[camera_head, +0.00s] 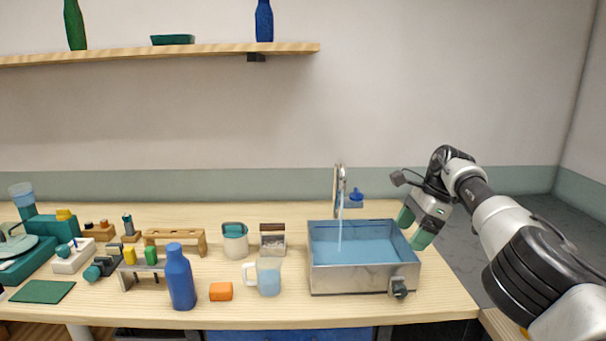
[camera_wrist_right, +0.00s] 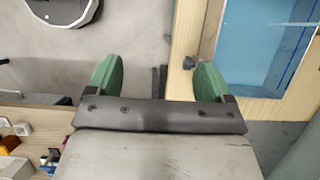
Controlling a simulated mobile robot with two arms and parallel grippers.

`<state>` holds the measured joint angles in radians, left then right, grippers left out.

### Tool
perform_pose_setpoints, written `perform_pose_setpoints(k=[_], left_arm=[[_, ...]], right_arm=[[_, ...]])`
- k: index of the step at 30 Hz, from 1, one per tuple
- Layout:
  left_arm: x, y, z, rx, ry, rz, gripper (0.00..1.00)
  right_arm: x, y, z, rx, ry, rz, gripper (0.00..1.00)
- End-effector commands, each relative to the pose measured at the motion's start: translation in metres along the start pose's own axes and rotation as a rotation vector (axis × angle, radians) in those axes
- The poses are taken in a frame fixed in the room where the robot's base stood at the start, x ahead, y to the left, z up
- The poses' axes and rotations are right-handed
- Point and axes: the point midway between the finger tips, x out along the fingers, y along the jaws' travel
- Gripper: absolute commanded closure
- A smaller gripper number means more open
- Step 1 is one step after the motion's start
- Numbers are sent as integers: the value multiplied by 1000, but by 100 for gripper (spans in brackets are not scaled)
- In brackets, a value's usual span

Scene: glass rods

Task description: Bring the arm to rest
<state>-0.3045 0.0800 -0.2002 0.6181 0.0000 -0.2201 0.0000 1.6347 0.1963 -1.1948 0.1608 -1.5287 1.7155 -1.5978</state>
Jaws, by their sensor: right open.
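My right arm (camera_head: 500,223) comes in from the right. Its gripper (camera_head: 413,229) hangs beside the right wall of the metal sink basin (camera_head: 350,281), with green fingers pointing down. I cannot tell from the head view whether a finger touches the basin rim. In the right wrist view the gripper (camera_wrist_right: 156,80) shows two green fingers wide apart with nothing between them. The basin's blue inside (camera_wrist_right: 252,60) lies to the right of the fingers there. My left gripper is in neither view.
A tap (camera_head: 340,180) runs water into the basin. To its left stand a measuring jug (camera_head: 268,279), a blue bottle (camera_head: 179,279), an orange block (camera_head: 221,291) and a wooden rack (camera_head: 174,236). A wall shelf (camera_head: 200,51) hangs above. The table's front right corner is clear.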

Motion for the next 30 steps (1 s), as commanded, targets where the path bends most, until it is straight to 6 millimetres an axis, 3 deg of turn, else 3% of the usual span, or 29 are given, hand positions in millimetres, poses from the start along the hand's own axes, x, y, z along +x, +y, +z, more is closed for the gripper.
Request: perform_pose_setpoints(k=[8,14,17,23,26,30], left_arm=[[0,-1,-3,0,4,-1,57],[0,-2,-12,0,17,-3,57],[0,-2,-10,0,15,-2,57],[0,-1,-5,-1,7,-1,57],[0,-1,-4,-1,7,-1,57],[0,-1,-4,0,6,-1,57]], right_arm=[[57,-6,5,81,-123,-7,19],[120,-8,11,213,-276,-10,19],[162,-6,14,324,-384,-9,19],[274,12,13,752,-693,23,19],[333,31,1,1077,-863,51,19],[411,71,-34,1591,-1053,95,19]])
